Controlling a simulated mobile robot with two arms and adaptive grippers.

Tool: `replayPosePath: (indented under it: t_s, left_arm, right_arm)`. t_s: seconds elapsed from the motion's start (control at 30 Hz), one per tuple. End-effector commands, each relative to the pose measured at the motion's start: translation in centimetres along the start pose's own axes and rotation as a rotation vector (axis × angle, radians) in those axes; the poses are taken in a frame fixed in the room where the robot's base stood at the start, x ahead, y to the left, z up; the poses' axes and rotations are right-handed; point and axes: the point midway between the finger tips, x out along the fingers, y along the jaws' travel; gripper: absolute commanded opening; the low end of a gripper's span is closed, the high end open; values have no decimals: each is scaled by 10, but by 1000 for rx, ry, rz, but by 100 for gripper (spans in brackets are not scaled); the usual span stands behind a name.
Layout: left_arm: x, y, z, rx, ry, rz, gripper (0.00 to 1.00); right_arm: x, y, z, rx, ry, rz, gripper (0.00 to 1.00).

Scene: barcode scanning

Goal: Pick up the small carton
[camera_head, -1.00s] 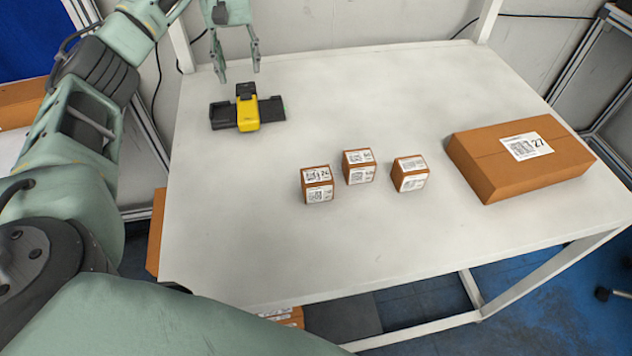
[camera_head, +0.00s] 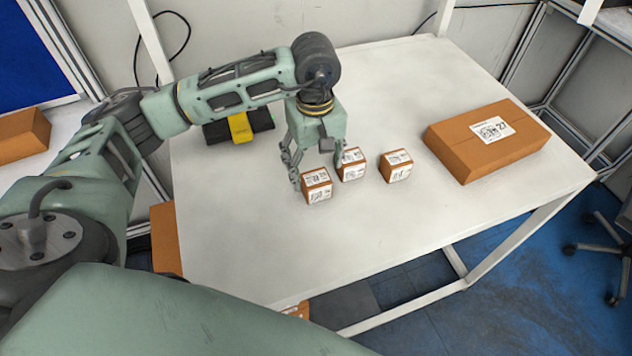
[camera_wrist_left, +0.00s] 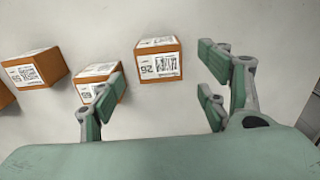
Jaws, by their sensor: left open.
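Three small brown cartons with white labels stand on the white table: a left one (camera_head: 317,190), a middle one (camera_head: 351,171) and a right one (camera_head: 396,168). My left gripper (camera_head: 311,163) points down just behind the left carton, open and empty. The middle carton is partly hidden by a finger. In the left wrist view, a carton labelled 26 (camera_wrist_left: 158,66) lies ahead between the spread fingers of the gripper (camera_wrist_left: 160,76). Another carton (camera_wrist_left: 103,85) is partly behind the left finger, and a third (camera_wrist_left: 35,70) is farther left. My right gripper is not in view.
A large flat carton (camera_head: 485,145) lies at the table's right. A yellow and black device (camera_head: 240,127) sits at the back left, partly behind my left arm. The table's (camera_head: 400,235) front part is clear.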

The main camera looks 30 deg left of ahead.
Motion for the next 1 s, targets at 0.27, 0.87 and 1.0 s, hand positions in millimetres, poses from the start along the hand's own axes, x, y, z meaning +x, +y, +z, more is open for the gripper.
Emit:
replayPosePath:
  t_s: [0.27, 0.87, 1.0]
  left_arm:
    - [29, -2, 4, 1, -2, -6, 69]
    - [67, 0, 4, 2, 2, -1, 62]
    - [66, 0, 4, 2, 2, -1, 50]
  right_arm:
    - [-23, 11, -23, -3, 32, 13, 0]
    - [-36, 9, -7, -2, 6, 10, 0]
    - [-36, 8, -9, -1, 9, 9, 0]
